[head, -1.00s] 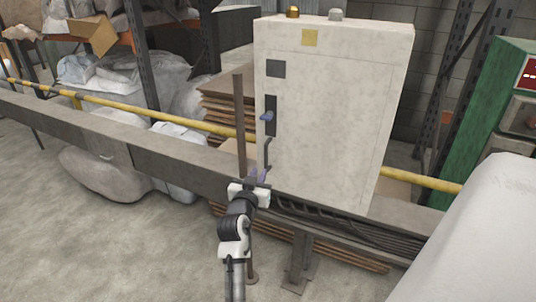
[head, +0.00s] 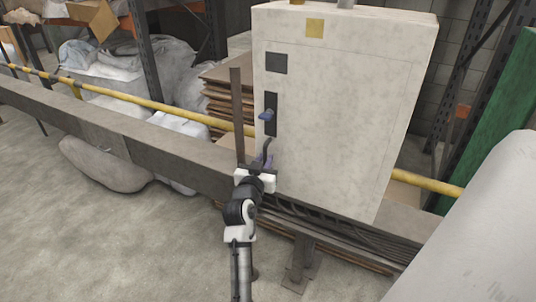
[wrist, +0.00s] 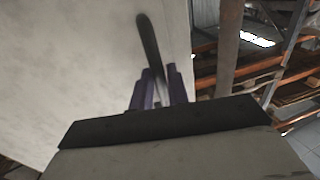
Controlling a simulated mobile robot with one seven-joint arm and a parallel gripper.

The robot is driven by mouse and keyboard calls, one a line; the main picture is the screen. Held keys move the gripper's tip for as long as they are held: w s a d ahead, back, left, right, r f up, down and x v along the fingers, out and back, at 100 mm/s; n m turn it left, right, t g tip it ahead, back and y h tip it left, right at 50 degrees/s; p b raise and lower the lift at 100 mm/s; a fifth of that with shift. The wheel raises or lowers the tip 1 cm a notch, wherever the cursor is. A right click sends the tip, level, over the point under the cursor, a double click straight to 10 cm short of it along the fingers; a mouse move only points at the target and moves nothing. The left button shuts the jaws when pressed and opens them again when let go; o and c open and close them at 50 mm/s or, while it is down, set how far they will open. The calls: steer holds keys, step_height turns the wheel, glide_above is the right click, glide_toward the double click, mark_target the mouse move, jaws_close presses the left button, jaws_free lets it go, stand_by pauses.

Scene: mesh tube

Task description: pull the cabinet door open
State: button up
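The cabinet (head: 330,125) is a pale, stained upright box with its door facing me, and the door looks shut. A dark curved door handle (head: 267,148) stands low on its left side, below a dark latch plate with a blue-grey lever (head: 267,115). My gripper (head: 264,161) is at the lower part of this handle. In the wrist view, the handle (wrist: 148,42) runs down between the two purple fingers of my gripper (wrist: 160,88). The fingers stand close on either side of it. Whether they press on it cannot be told.
A grey beam (head: 110,140) and a yellow rail (head: 150,105) run across in front of and behind the cabinet's left side. A thin brown post (head: 238,120) stands just left of the handle. A white rounded object (head: 485,230) fills the lower right. The floor at lower left is clear.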

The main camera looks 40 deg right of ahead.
steer(key=shift+w+d, duration=0.3)
steer(key=shift+d, duration=0.1)
jaws_close()
steer(key=shift+a, duration=0.1)
